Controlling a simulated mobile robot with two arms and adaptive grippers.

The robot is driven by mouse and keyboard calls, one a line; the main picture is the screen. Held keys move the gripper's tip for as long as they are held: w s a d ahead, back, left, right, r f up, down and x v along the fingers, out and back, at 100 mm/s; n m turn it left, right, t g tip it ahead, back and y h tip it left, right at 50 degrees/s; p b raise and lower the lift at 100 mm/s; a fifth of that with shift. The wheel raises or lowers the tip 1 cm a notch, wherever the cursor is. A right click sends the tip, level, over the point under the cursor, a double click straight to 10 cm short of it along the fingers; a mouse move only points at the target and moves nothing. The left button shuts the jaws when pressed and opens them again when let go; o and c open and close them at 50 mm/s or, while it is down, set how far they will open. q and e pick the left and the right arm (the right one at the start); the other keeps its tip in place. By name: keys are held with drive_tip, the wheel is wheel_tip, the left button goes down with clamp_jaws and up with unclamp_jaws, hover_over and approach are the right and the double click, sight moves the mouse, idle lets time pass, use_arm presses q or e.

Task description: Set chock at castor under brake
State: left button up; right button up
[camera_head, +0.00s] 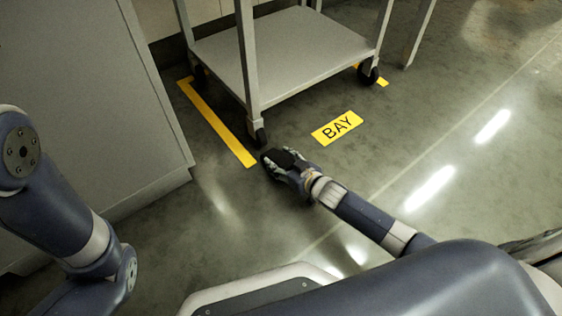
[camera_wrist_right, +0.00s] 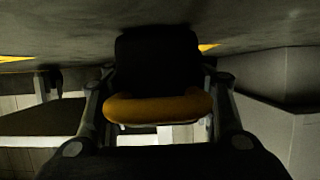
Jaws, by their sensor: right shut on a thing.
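My right gripper (camera_head: 276,160) is low over the floor, just in front of the cart's near castor (camera_head: 260,137). In the right wrist view it is shut on the chock, a dark block (camera_wrist_right: 155,62) with a rounded yellow end (camera_wrist_right: 158,107), between its two fingers. In the head view the chock cannot be told apart from the dark gripper. A dark castor also shows in the right wrist view (camera_wrist_right: 48,84), to the left of the chock and apart from it. Another castor (camera_head: 367,73) is at the cart's right corner. No brake can be made out. My left gripper is out of view.
The grey cart (camera_head: 290,50) has a low shelf and thin legs. A yellow floor strip (camera_head: 218,122) runs along its left side, and a yellow BAY label (camera_head: 337,128) lies in front. A grey cabinet (camera_head: 95,90) stands at left. The floor at right is clear.

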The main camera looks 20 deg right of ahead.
drive_tip(key=o, duration=1.4)
drive_tip(key=shift+f, duration=0.1)
drive_tip(key=shift+r, duration=0.25)
drive_tip(key=shift+s+d+r+p, duration=0.1)
drive_tip(key=shift+s+p, duration=0.2)
drive_tip(key=shift+p, duration=0.1)
drive_tip(key=p+v, duration=0.7)
drive_tip(key=v, duration=0.3)
drive_tip(key=shift+s+d+r, duration=0.1)
drive_tip(key=shift+r, duration=0.05)
drive_tip(key=shift+s+d+r, duration=0.15)
drive_tip(key=shift+s, duration=0.3)
